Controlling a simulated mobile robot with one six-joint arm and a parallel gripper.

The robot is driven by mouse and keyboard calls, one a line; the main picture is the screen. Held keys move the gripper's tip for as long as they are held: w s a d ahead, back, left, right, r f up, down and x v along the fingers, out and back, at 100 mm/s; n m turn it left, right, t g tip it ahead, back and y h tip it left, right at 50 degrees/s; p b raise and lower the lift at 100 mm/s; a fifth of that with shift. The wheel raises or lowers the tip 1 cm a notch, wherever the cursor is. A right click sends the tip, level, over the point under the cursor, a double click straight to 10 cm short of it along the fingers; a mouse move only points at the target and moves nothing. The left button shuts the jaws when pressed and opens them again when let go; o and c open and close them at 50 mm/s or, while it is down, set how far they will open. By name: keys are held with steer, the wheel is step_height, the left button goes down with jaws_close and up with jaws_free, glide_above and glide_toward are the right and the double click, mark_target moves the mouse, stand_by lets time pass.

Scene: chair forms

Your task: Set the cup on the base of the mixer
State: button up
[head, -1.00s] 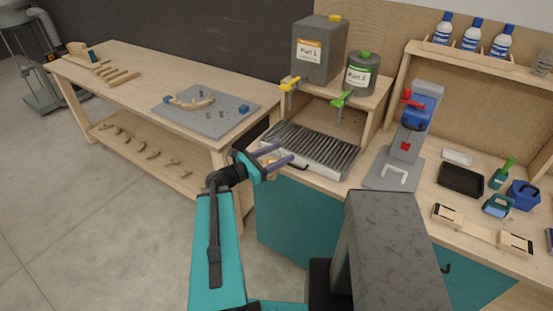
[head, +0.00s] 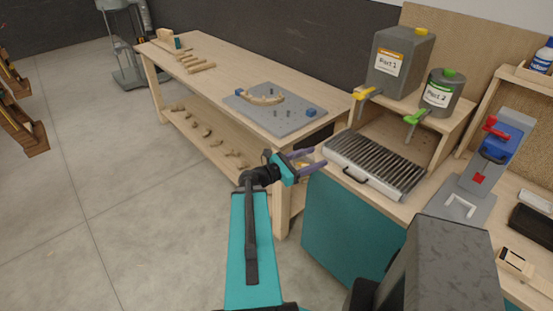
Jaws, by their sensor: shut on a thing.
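The mixer (head: 497,151) stands at the right of the head view: a grey upright with a blue block, a red lever and a red square. Its flat grey base (head: 447,207) carries a white U-shaped piece and bears no cup. My gripper (head: 318,158), teal with purple fingers, is in front of the drain tray, left of the mixer and well apart from it. It is shut on the cup, of which hardly anything can be made out between the fingers. I cannot tell how the cup is tilted.
A slatted drain tray (head: 373,167) lies under the Part 1 container (head: 397,62) and Part 2 container (head: 438,93), which have yellow and green taps. A wooden table (head: 222,89) with a grey board stands at the left. The concrete floor (head: 130,190) at the left is free.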

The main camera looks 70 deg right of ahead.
steer(key=w+a+f+n+t+h+b, duration=0.1)
steer(key=w+a+n+t+h+b, duration=0.2)
steer(key=w+a, duration=0.7)
steer(key=w+a+f+n+t+b, duration=0.15)
steer(key=w+a+t, duration=0.3)
steer(key=w, duration=1.25)
steer(key=w+a+f+n+t+h+b, duration=0.15)
steer(key=w+a+n+t, duration=0.4)
steer(key=w, duration=0.75)
steer(key=w+a+f+n+t+b, duration=0.1)
steer(key=w+a+t, duration=0.1)
steer(key=w+a, duration=0.35)
steer(key=w+a+t+b, duration=0.1)
steer(key=w+a, duration=0.1)
steer(key=a, duration=0.6)
steer(key=w+a+f+n+t+b, duration=0.1)
steer(key=w+a+t, duration=0.1)
steer(key=w+a, duration=0.35)
steer(key=w+a+n+t+y+b, duration=0.1)
steer(key=a+n+t+y, duration=0.1)
steer(key=a, duration=1)
steer(key=w+a+f+n+t+y+b, duration=0.1)
steer(key=a+n+t+b, duration=0.1)
steer(key=a, duration=1.1)
steer(key=shift+w+f+t+y, duration=0.2)
steer(key=shift+t+y, duration=0.15)
steer(key=shift+t, duration=0.15)
steer(key=shift+a, duration=0.1)
